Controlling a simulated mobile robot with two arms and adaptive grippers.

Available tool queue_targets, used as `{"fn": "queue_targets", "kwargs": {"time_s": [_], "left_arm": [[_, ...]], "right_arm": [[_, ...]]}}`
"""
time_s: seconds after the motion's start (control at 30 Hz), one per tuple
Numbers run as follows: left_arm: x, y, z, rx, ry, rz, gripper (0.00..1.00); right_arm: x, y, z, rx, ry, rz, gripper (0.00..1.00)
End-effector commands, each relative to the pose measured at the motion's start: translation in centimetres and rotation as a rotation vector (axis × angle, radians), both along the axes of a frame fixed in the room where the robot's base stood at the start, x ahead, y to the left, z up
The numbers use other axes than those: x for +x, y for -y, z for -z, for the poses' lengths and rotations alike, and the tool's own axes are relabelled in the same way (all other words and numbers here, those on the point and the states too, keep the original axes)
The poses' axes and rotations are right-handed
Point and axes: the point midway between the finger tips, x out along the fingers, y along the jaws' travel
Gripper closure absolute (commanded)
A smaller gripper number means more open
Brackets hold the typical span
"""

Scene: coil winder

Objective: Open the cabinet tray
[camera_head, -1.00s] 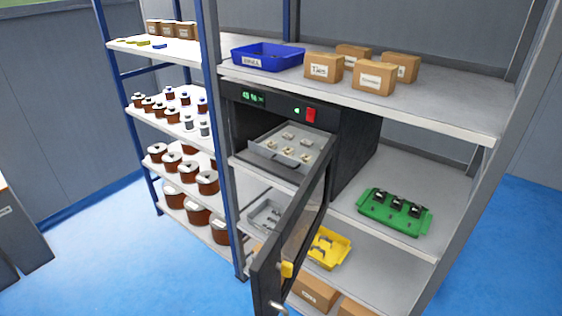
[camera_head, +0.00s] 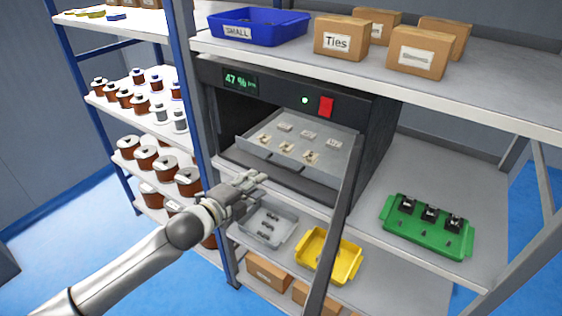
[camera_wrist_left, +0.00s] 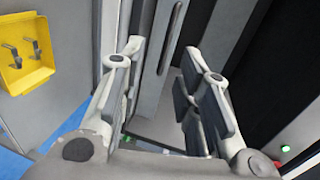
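The black cabinet (camera_head: 376,135) stands on the shelf with its front open. Its grey tray (camera_head: 272,158), holding several small pale parts, is inside the opening. The cabinet door (camera_head: 335,240) is swung open and shows almost edge-on. My left gripper (camera_head: 258,182) is in front of the cabinet, below and left of the tray's front. In the left wrist view its two fingers (camera_wrist_left: 158,95) are apart with nothing held between them. I cannot tell from there whether a finger touches the tray. My right gripper is not in view.
A grey bin (camera_head: 281,230) and a yellow bin (camera_head: 349,258) sit on the shelf below. A green tray (camera_head: 395,232) is to the right. A blue bin (camera_head: 262,32) and boxes are above. A blue post (camera_head: 186,110) and spools (camera_head: 146,157) are to the left.

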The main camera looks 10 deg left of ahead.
Motion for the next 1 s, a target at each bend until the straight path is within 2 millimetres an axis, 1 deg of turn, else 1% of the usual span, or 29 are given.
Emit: {"fn": "queue_targets", "kwargs": {"time_s": [0.07, 0.17, 0.27, 0.4, 0.7, 0.9, 1.0], "left_arm": [[-0.1, 0.4, -0.7, 0.015, 0.016, 0.013, 0.69], [0.4, 0.6, -0.8, 0.017, 0.02, 0.017, 0.69], [1.4, 1.1, -0.6, 0.014, 0.02, 0.015, 0.69], [3.4, 1.9, -0.2, 0.012, 0.019, 0.014, 0.69], [7.4, 3.5, 0.8, 0.012, 0.018, 0.014, 0.69], [9.0, 4.1, 1.3, 0.014, 0.018, 0.014, 0.69], [9.4, 4.3, 1.4, 0.013, 0.018, 0.015, 0.69]], "right_arm": [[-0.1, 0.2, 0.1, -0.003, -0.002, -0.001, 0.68], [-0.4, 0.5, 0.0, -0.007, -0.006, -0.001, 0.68], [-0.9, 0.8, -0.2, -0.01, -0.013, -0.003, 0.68], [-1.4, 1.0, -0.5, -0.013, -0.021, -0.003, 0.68], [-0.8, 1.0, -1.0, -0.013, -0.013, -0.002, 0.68], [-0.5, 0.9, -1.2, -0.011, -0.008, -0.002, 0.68], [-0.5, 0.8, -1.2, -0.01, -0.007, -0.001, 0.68]]}}
